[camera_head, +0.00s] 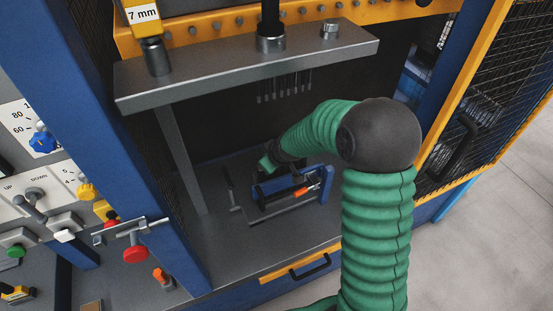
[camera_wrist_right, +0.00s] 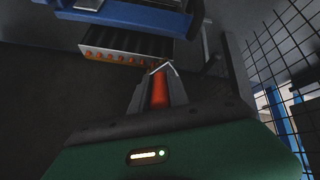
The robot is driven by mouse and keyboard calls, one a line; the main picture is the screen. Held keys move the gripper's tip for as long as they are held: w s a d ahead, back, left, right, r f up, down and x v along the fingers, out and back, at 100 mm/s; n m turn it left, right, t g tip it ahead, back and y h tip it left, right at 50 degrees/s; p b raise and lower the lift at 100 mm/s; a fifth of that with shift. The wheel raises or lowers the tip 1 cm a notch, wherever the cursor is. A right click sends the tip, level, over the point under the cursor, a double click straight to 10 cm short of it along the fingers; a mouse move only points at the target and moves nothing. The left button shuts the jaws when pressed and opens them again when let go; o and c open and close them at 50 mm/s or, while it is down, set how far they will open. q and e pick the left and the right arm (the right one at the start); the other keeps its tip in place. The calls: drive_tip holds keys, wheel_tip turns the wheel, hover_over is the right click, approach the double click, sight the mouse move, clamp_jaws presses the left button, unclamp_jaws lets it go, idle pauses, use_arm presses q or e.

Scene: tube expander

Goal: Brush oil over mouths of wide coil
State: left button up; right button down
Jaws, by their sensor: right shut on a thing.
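In the right wrist view the wide coil (camera_wrist_right: 128,43) is a grey finned block with a row of several orange tube mouths along its edge. My right gripper (camera_wrist_right: 160,84) is shut on the brush (camera_wrist_right: 160,92), whose red-orange handle lies between the fingers. The pale tip of the brush is close to the right end of the row of mouths; I cannot tell whether it touches. In the head view my right arm reaches into the machine, and its green hand (camera_head: 268,163) is near the blue clamp. The fingers and coil are hard to make out there. My left gripper is not in view.
The blue clamp (camera_head: 325,186) with an orange handle stands on the grey machine bed (camera_head: 215,222). A grey plate (camera_head: 245,72) and hanging rods (camera_head: 285,86) are above it. A blue post (camera_head: 150,180) stands left, and a mesh door (camera_head: 480,110) right.

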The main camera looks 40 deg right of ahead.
drive_tip(key=shift+w+a, duration=0.15)
drive_tip(key=shift+a, duration=0.6)
wheel_tip(320, 180, up, 6)
drive_tip(key=p, duration=0.4)
drive_tip(key=shift+p, duration=0.4)
drive_tip(key=shift+r, duration=0.15)
wheel_tip(320, 180, up, 3)
drive_tip(key=shift+f+p, duration=0.1)
drive_tip(key=shift+p, duration=1.15)
drive_tip(key=shift+d, duration=0.1)
